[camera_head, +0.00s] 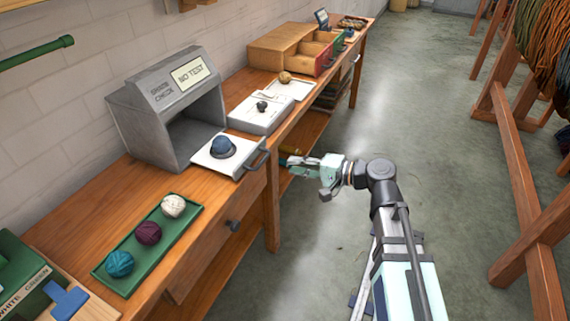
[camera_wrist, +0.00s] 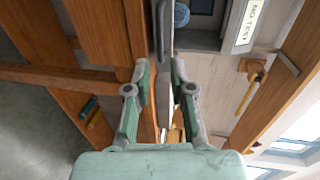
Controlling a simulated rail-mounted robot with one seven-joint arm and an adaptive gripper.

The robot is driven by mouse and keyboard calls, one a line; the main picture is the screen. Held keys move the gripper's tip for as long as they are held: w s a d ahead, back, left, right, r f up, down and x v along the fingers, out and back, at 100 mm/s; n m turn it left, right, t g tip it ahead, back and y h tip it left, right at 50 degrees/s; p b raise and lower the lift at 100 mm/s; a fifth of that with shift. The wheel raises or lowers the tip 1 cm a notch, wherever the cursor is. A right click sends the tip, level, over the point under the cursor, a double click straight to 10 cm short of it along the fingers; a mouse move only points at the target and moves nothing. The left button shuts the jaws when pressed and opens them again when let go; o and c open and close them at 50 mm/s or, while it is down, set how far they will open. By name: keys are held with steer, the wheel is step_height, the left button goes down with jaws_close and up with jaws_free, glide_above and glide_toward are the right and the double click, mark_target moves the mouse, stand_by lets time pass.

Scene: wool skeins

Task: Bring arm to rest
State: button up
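My arm reaches from the lower right of the head view, with my gripper (camera_head: 292,168) beside the workbench's front edge. In the wrist view my gripper (camera_wrist: 159,72) has its two fingers apart, with nothing held between them. A grey box labelled "SHADE CHECK" (camera_head: 155,120) shows "NO TEST" on its screen. Its white drawer (camera_head: 212,160) is pulled out with a blue skein (camera_head: 222,147) on it. The drawer's grey handle (camera_head: 259,161) is close in front of my gripper; it also shows in the wrist view (camera_wrist: 161,35). I cannot tell whether they touch.
A green tray (camera_head: 147,255) holds teal, purple and white skeins. A white scale (camera_head: 262,117) with a small dark item and wooden compartments (camera_head: 285,48) stand farther along the workbench (camera_head: 95,210). A wooden rack (camera_head: 525,180) stands at right; the floor (camera_head: 440,130) between is open.

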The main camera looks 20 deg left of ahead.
steer(key=shift+d+r, duration=0.1)
steer(key=shift+d, duration=0.3)
steer(key=s+d+f+g+h, duration=0.1)
steer(key=s+d+f+h, duration=0.25)
steer(key=d+f, duration=0.75)
steer(key=s+d+f+n+h, duration=0.1)
steer(key=s+d+f+h, duration=0.3)
steer(key=f, duration=1.2)
steer(key=s+d+f+g+h, duration=0.1)
steer(key=s+d+f+h, duration=0.3)
steer(key=d+f, duration=0.8)
steer(key=s+d+f+g+h, duration=0.1)
steer(key=s+d+f+g, duration=0.1)
steer(key=s+d+f, duration=0.45)
steer(key=s+d+f+m+g+h, duration=0.15)
steer(key=s+f, duration=0.25)
steer(key=s, duration=0.5)
steer(key=s+d+f+n+g+h, duration=0.1)
steer(key=s+d+f+g, duration=0.1)
steer(key=s+d+f, duration=0.4)
step_height(320, 180, up, 13)
steer(key=a+p, duration=0.2)
steer(key=p, duration=1)
steer(key=shift+s+f+h, duration=0.2)
steer(key=shift+s+h, duration=0.1)
